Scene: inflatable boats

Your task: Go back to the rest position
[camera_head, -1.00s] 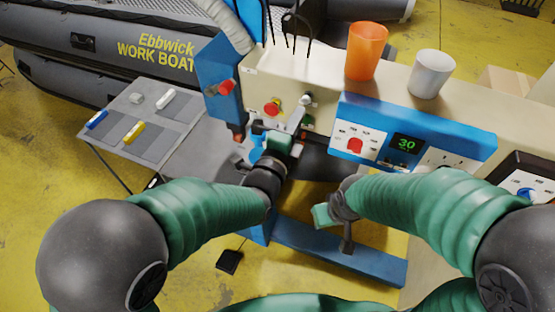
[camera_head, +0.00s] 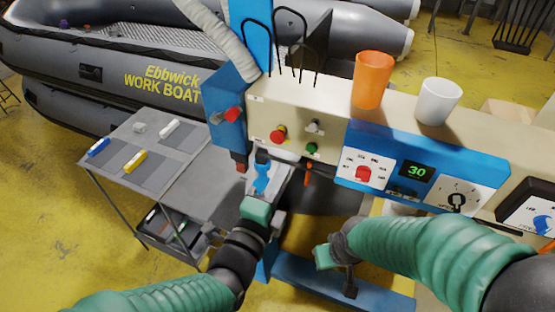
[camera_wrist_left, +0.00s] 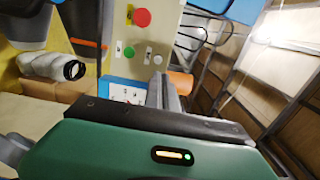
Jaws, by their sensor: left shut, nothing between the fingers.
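My left gripper (camera_head: 278,180) is in front of the machine's cream control panel (camera_head: 262,120), below its buttons. In the left wrist view its grey fingers (camera_wrist_left: 165,92) are together, with nothing between them, and point towards the panel. A blue part (camera_head: 262,174) shows just beyond the green gripper body in the head view. My right gripper (camera_head: 350,280) hangs low in front of the machine, above the blue base beam. Its fingers are too small and dark to tell if they are open.
An orange cup (camera_head: 372,80) and a white cup (camera_head: 438,100) stand on the machine's top. A grey side table (camera_head: 185,165) at the left holds blue, white and yellow pieces. A grey inflatable boat (camera_head: 100,75) lies behind. Yellow floor (camera_head: 50,220) is free at the left.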

